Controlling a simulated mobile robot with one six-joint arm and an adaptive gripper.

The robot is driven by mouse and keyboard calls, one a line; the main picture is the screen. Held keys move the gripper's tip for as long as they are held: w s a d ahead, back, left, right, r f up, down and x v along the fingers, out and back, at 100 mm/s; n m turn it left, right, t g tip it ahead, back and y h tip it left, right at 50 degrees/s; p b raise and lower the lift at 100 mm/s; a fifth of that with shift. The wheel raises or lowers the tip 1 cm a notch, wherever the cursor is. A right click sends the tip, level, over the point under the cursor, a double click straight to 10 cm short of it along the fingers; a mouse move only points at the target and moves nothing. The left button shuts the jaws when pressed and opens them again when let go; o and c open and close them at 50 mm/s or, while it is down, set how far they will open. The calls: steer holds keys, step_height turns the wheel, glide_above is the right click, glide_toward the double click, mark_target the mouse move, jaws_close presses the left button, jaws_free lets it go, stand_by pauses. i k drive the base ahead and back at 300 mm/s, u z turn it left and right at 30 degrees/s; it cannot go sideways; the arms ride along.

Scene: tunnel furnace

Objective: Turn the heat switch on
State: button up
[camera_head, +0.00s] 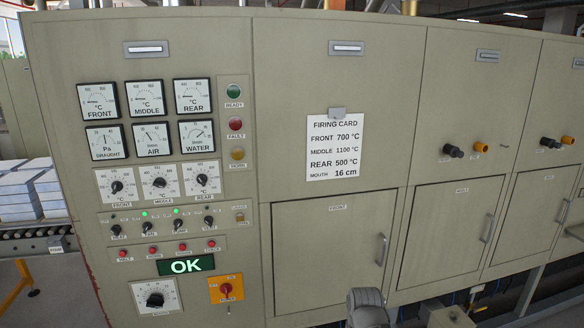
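The heat switch (114,231) is a small black knob at the left end of a row of four-way labelled switches on the grey-beige furnace panel. Its label reads HEAT, and the small lamp above it looks dark. The fan switch (147,228) and pump switch (178,226) sit to its right with green lamps lit above them. The vent switch (208,221) ends the row, its lamp dark. The exact angle of the heat knob is too small to tell. My gripper's fingers are not in view.
Three setting dials (159,183) sit above the switches. A green OK display (186,265), a large dial (156,298) and an orange switch plate (226,289) lie below. A dark grey rounded part (367,308) shows at the bottom edge. The panel's front looks unobstructed.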

mark_target(116, 230)
steer(key=u, duration=1.4)
